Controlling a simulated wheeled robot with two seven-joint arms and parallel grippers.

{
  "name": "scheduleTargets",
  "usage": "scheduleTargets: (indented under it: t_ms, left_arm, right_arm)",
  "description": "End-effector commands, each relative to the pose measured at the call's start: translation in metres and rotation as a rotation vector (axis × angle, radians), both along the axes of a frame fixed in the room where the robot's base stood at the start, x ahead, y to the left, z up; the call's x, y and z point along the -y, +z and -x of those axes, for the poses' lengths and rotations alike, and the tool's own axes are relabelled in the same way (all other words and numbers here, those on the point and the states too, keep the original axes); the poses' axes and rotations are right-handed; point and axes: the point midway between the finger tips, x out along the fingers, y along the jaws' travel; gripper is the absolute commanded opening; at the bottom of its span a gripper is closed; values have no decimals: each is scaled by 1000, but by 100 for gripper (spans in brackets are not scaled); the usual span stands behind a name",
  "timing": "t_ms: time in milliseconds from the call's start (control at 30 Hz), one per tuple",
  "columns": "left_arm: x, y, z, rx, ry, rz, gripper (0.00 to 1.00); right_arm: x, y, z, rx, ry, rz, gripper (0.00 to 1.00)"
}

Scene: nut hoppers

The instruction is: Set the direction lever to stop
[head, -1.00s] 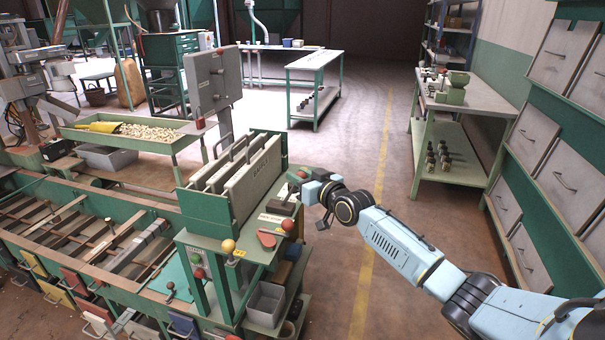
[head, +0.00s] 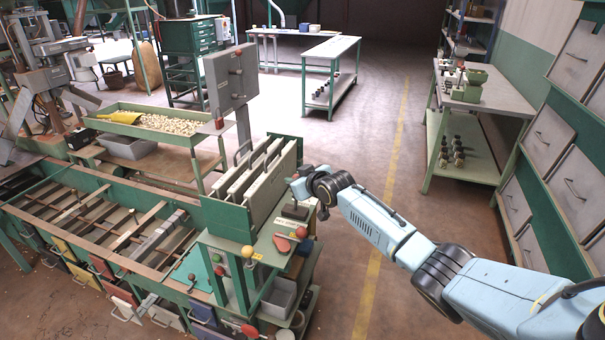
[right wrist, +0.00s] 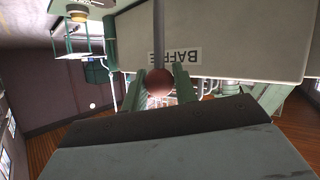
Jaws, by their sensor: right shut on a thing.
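A lever with a red ball knob (right wrist: 160,83) and a grey rod shows in the right wrist view. My right gripper (right wrist: 162,76) has its green fingers on both sides of this knob and is shut on it. In the head view my right gripper (head: 297,187) is above a dark lever base (head: 294,211) at the right of the console, beside the grey baffle plates (head: 268,187). It hides most of the lever there. A pale label plate (head: 287,223) lies in front of the base; I cannot read its words. My left gripper is not in view.
Close by on the console stand another red ball knob (head: 301,232), a red paddle (head: 281,243) and a yellow ball knob (head: 247,251). A grey control box on a post (head: 230,80) rises behind the baffles. The floor to the right is clear.

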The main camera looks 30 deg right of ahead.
Motion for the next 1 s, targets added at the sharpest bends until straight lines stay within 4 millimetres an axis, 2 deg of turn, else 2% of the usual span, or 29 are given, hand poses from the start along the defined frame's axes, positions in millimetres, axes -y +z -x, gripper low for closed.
scheduleTargets:
  t_ms: [200, 633, 667, 700, 800, 1000]
  left_arm:
    - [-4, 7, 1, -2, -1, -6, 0]
    - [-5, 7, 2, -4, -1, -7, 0]
    - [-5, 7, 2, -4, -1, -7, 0]
    - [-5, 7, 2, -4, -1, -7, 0]
    - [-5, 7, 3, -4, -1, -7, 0]
    - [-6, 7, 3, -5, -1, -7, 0]
  right_arm:
    - [-4, 1, -5, -35, 0, 30, 0]
    - [-5, -1, -5, -42, 0, 36, 0]
    - [-5, -1, -5, -42, 0, 36, 30]
    - [-5, -1, -5, -42, 0, 36, 35]
    - [-5, 0, -5, -42, 0, 36, 48]
    - [-5, 0, -5, -42, 0, 36, 49]
